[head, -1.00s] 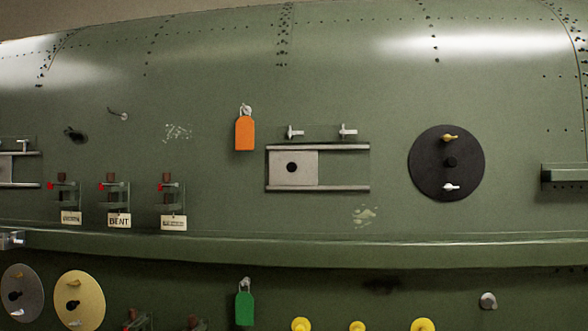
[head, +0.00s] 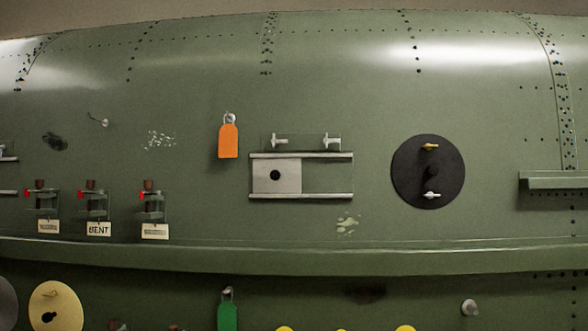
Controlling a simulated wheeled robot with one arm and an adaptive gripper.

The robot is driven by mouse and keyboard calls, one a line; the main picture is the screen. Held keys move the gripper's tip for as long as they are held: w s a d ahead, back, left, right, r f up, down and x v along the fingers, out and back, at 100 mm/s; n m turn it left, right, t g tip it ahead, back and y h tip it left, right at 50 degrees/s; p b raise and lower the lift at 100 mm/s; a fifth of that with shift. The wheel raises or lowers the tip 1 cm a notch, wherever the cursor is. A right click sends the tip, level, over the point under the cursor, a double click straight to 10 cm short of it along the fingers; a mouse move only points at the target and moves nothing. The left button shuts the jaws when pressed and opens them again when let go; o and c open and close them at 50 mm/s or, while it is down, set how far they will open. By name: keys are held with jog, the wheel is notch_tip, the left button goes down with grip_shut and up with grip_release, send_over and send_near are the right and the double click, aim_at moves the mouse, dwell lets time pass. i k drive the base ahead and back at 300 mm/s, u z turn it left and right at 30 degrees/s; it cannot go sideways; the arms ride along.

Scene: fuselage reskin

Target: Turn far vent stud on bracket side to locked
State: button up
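A sliding vent panel (head: 277,176) with a dark round knob sits between two rails on the green fuselage, in the middle of the head view. Two pale winged studs stand just above its top rail: a left stud (head: 279,141) and a right stud (head: 331,142). To the right is a round black plate (head: 405,190) with a brass winged stud (head: 430,147) at the top, a black knob in the middle and a pale winged stud (head: 432,196) at the bottom. I cannot tell which stud is the named one. My gripper is not in view.
Small brackets (head: 93,203) with red parts and labels, one reading BENT, stand at the left. An orange tag (head: 228,141) hangs left of the vent. A long ledge (head: 300,258) runs below. A short shelf (head: 555,181) juts out at the right edge. A green tag (head: 228,316) hangs low.

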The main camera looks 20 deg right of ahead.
aim_at(274, 141)
jog(key=k, duration=0.6)
jog(key=u, duration=0.5)
jog(key=i, duration=1.15)
jog(key=u, duration=0.55)
